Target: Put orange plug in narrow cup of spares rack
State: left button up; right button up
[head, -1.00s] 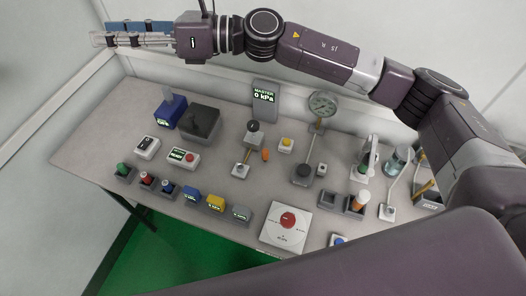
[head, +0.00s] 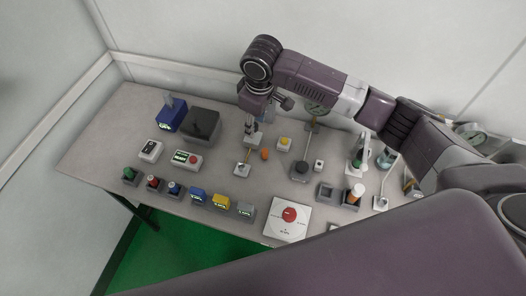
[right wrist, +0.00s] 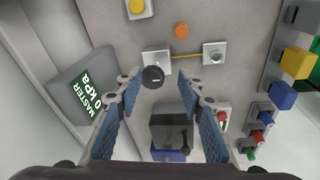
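A small orange plug (head: 265,154) lies on the bench beside a thin yellow rod; it also shows in the right wrist view (right wrist: 181,30). My right gripper (head: 249,122) points down over a fitting with a black round knob (right wrist: 152,76), left of the plug. In the right wrist view, its fingers (right wrist: 158,80) are open on either side of the knob, with no contact clear. A grey two-cup rack (head: 326,192) stands right of centre, perhaps the spares rack; an orange and white cylinder (head: 355,194) stands by its right cup. My left gripper is out of view.
A MASTER gauge box (right wrist: 84,87) stands close beside the right gripper. A dark box (head: 202,126) and blue box (head: 171,115) are at the left. A red-button panel (head: 289,215) and several small blocks line the front edge.

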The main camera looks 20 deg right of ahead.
jog(key=g, duration=0.2)
send_over(264, 150)
jog(key=shift+s+a+f+m, duration=0.15)
jog(key=shift+a+f+m, duration=0.1)
jog(key=shift+f+m, duration=0.25)
jog(key=f, duration=0.2)
jog(key=f+p, duration=0.1)
jog(key=f, duration=0.4)
jog(key=shift+d+f+p, duration=0.2)
jog(key=shift+d+p, duration=0.1)
grip_shut()
